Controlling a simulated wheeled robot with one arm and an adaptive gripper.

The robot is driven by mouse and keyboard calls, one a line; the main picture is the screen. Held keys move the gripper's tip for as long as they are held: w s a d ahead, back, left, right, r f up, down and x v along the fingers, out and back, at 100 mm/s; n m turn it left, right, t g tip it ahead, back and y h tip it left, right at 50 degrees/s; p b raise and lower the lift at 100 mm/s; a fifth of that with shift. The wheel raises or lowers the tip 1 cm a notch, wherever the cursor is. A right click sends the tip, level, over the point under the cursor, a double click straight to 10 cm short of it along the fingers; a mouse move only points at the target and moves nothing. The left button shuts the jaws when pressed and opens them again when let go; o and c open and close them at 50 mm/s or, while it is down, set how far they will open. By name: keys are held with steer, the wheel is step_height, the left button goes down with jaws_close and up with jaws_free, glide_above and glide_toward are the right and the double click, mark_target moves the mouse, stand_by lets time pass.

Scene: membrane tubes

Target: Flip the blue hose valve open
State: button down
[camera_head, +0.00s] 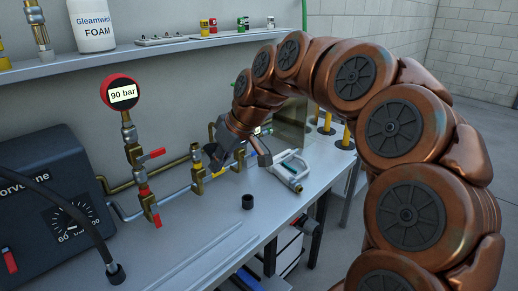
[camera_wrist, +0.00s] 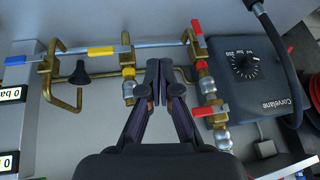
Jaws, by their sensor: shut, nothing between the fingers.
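A small blue valve handle (camera_wrist: 16,60) shows at the far left of the wrist view, on the pipe run near a brass fitting. In the head view my gripper (camera_head: 214,158) is over the bench near the brass pipes. Whether it touches any pipe is unclear.
Red valve levers (camera_head: 150,156) sit on the pipework below the 90 bar gauge (camera_head: 121,93). A dark dial box (camera_head: 45,200) stands at the left. A black cup (camera_head: 247,201) and a pale device (camera_head: 291,165) are on the bench. The front bench is mostly clear.

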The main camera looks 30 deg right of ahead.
steer(key=w+d+r+t, duration=0.1)
steer(key=w+d, duration=0.3)
steer(key=d, duration=0.7)
steer(key=w+d+m+t+h+b, duration=0.1)
steer(key=w+d+t, duration=0.2)
steer(key=d, duration=0.9)
steer(key=shift+w+d+r+h, duration=0.3)
steer(key=shift+w+r, duration=0.05)
steer(key=shift+w, duration=0.45)
steer(key=p, duration=0.3)
glide_above(252, 155)
steer(key=d, duration=0.2)
step_height(252, 155, down, 7)
steer(key=shift+s+d+f+p, duration=0.1)
steer(key=shift+s+f+p, duration=0.1)
steer(key=shift+f, duration=0.85)
steer(key=shift+s+f+p, duration=0.15)
steer(key=shift+s+f, duration=0.05)
steer(key=shift+f, duration=0.8)
